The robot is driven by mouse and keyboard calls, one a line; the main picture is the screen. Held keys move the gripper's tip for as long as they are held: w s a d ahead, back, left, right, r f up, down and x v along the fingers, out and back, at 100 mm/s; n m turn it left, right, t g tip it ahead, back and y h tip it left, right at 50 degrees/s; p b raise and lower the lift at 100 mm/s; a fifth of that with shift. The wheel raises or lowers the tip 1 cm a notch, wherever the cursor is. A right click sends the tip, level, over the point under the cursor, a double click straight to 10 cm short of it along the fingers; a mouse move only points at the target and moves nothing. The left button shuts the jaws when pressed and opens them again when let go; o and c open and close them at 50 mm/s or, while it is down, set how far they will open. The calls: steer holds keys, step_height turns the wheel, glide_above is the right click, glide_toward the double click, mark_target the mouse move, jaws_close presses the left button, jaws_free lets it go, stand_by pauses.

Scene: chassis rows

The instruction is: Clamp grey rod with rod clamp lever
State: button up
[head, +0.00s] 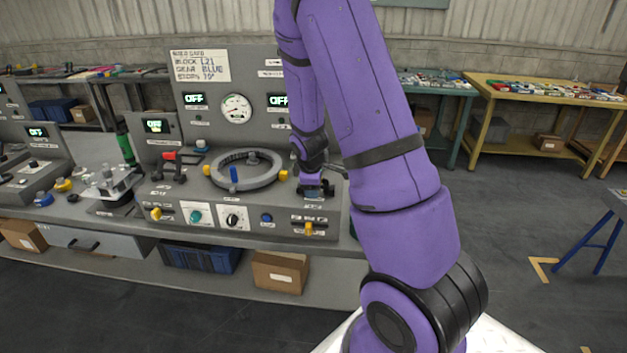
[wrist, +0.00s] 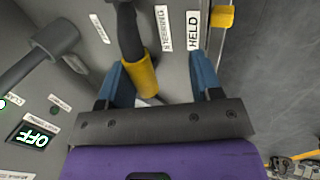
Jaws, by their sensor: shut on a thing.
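My gripper (head: 315,190) is at the right end of the grey console, beside the ring fixture. In the wrist view my blue fingers (wrist: 160,72) stand either side of a black lever with a yellow grip (wrist: 143,75). The grip lies close to the left finger; the actual contact is hard to see. Labels reading STEERING and HELD are by the lever. A grey bar with a thick end (wrist: 55,38) shows at the left of the wrist view; I cannot tell whether it is the grey rod. The lever is largely hidden by my gripper in the head view.
The ring fixture (head: 247,170) with an upright blue pin stands left of my gripper. A yellow-handled slider (head: 308,229) is on the console front below. A gauge panel (head: 236,108) rises behind. Open floor lies to the right.

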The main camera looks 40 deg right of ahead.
steer(key=shift+d+r, duration=0.1)
steer(key=shift+d, duration=0.05)
stand_by(0.8)
steer(key=shift+r, duration=0.15)
steer(key=shift+r, duration=0.35)
steer(key=v, duration=1)
steer(key=shift+s+f, duration=0.1)
steer(key=shift+f, duration=0.05)
